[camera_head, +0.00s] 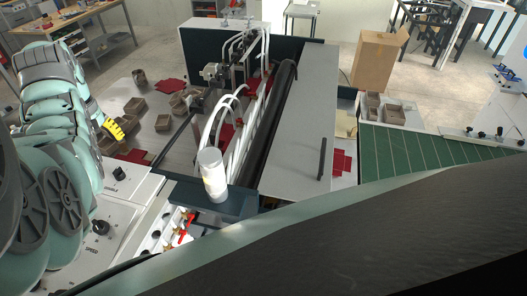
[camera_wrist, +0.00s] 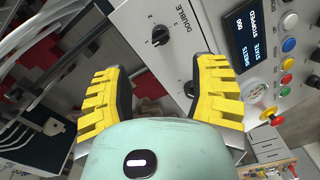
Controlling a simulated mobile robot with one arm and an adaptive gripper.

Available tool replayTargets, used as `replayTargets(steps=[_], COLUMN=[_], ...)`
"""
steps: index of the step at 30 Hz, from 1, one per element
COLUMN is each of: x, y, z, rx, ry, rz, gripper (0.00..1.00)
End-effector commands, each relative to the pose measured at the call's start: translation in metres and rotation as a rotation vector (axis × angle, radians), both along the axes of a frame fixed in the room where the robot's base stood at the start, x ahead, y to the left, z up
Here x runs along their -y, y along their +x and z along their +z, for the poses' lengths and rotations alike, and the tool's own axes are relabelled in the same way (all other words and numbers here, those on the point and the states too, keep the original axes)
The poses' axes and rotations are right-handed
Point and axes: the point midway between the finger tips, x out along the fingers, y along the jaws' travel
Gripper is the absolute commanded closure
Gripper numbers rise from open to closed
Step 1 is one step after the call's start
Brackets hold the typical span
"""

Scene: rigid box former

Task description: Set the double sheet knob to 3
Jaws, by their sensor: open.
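The double sheet knob (camera_wrist: 160,35) is a round black knob on a white panel in the wrist view, with the word DOUBLE printed beside it. Small marks surround it, but its setting is too small to read surely. My gripper (camera_wrist: 155,68) is open and empty, its two yellow fingers apart. The knob shows beyond the fingertips, between them and not touched. In the head view, a black knob (camera_head: 119,173) stands on the white panel below my gripper (camera_head: 114,128), whose yellow finger partly shows; my arm hides the rest.
A second black knob (camera_wrist: 190,88) sits near the right finger, partly hidden. A dark display (camera_wrist: 252,38) reads STATE STOPPED, SHEETS 000. Several coloured buttons (camera_wrist: 288,45) line the panel. A speed knob (camera_head: 103,228) is nearer in the head view. The machine's white cylinder (camera_head: 213,175) stands to the right.

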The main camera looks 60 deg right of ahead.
Motion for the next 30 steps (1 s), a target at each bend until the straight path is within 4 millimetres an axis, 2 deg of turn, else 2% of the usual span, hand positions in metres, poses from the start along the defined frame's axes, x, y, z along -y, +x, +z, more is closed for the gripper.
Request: replayTargets(steps=[1, 15, 30], x=[-0.001, -0.002, 0.0], y=[0.001, 0.0, 0.0], z=[-0.015, -0.081, -0.103], rx=[0.001, -0.003, 0.0], ry=[0.0, 0.002, 0.0], rz=[0.003, 0.002, -0.001], gripper=[0.41, 0.41, 0.41])
